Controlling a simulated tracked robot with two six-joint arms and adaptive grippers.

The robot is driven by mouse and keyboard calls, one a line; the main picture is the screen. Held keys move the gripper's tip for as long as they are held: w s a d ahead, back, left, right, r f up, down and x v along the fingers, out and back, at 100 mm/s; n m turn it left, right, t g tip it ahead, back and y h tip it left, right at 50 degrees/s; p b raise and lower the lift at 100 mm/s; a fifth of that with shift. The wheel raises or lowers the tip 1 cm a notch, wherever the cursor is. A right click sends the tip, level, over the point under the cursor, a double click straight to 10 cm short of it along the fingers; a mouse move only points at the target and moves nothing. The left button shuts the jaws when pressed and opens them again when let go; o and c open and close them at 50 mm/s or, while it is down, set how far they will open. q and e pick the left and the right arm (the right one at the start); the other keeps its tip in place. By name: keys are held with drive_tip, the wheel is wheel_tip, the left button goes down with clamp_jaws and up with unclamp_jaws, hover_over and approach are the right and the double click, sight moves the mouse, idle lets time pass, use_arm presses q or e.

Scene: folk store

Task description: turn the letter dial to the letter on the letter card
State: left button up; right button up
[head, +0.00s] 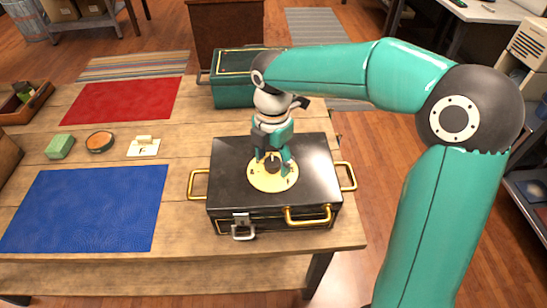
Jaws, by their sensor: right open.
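The letter dial (260,183) is a round cream disc with a dark knob (272,167) in its middle, on the lid of a black box (229,160). My right gripper (272,165) points down over the dial. It is open, with its fingers around the knob; I cannot tell whether they touch it. The gripper hides part of the disc, and the dial's marks are too small to read surely. The letter card (143,151) is a small white card on the table at left, with a dark letter that looks like F. My left gripper is not in view.
The black box has brass handles and a front latch (242,227). A green box (233,92) stands behind it. A blue mat (85,208), a red mat (120,101), a green block (60,146) and a round dish (100,141) lie on the wooden table (185,147).

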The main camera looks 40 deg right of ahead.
drive_tip(key=c, duration=1.1)
drive_tip(key=shift+c, duration=0.2)
